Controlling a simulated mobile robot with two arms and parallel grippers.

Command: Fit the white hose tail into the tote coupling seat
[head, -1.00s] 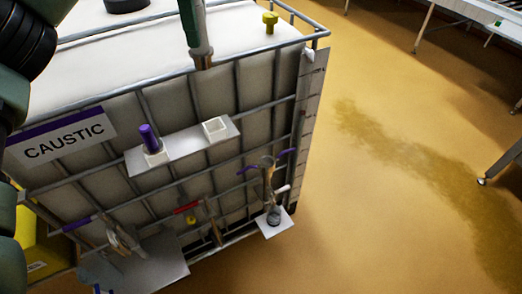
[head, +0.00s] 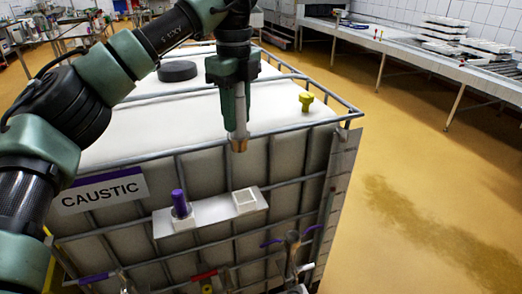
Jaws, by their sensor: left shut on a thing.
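My left gripper (head: 236,108) points down and is shut on a slim white piece (head: 246,98) with a brass-coloured end (head: 238,144), seemingly the white hose tail. The fingers cover much of it. It hangs upright at the front top rail of the white caged tote (head: 120,133), apart from the fittings below. A shelf (head: 215,212) on the tote front carries an empty white square socket (head: 246,204) and, to its left, a purple piece (head: 180,203) standing in a socket. A valve fitting with purple handles (head: 292,242) is lower right. The coupling seat is not clearly identifiable. My right gripper is not in view.
A yellow fitting (head: 306,101) and a black cap (head: 178,71) are on the tote top. A red-handled valve (head: 205,274) is low on the front. Metal rails surround the tote. Ochre floor (head: 410,170) is free to the right, with a long bench (head: 420,58) behind.

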